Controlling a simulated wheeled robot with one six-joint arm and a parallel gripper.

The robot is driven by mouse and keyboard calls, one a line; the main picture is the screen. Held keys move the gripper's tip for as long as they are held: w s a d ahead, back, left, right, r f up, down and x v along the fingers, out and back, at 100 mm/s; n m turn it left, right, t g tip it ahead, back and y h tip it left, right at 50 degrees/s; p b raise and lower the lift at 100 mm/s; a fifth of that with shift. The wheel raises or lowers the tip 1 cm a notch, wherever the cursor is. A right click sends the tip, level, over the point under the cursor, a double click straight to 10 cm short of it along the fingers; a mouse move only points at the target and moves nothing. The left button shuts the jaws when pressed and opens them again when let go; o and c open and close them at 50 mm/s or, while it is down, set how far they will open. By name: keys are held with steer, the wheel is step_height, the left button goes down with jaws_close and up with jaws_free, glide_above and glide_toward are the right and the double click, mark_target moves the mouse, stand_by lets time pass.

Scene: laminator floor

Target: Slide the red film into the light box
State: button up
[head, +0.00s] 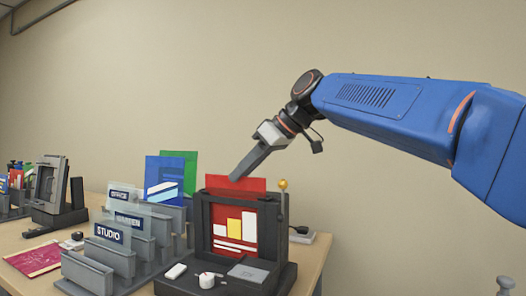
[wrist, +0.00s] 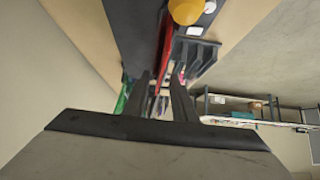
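The light box (head: 206,232) is a dark upright frame on a dark base at the centre of the head view. The red film (head: 222,183) stands upright in it, its top strip sticking out above the frame. The window below shows red with white and yellow shapes. My gripper (head: 236,177) points down at the film's top edge. In the wrist view, my gripper (wrist: 160,82) has its two fingers apart, with the red film (wrist: 167,42) edge-on between them and gaps beside it. The film's lower edge is hidden in the box.
A rack (head: 145,250) with clear plates marked STUDIO and others stands left of the box. Blue film (head: 158,172) and green film (head: 188,160) stand behind it. A yellow ball-topped post (head: 283,185) rises at the box's right. A grey machine (head: 48,185) stands farther left.

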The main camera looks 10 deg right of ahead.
steer(key=v, duration=1.6)
steer(key=shift+s+r, duration=0.25)
steer(key=shift+r, duration=0.1)
steer(key=s+d+f+m+h, duration=0.2)
steer(key=s+f, duration=0.5)
steer(key=f, duration=1)
steer(key=s+d+f+m+h, duration=0.3)
steer(key=s+d+f+m, duration=0.2)
steer(key=f, duration=1.2)
steer(key=s+d+f+m+h, duration=0.2)
steer(key=s+f, duration=0.7)
steer(key=f, duration=0.9)
steer(key=d+m, duration=0.2)
steer(key=d, duration=0.1)
steer(key=shift+s+d+h, duration=0.25)
steer(key=shift+d+h, duration=0.05)
steer(key=shift+h, duration=0.1)
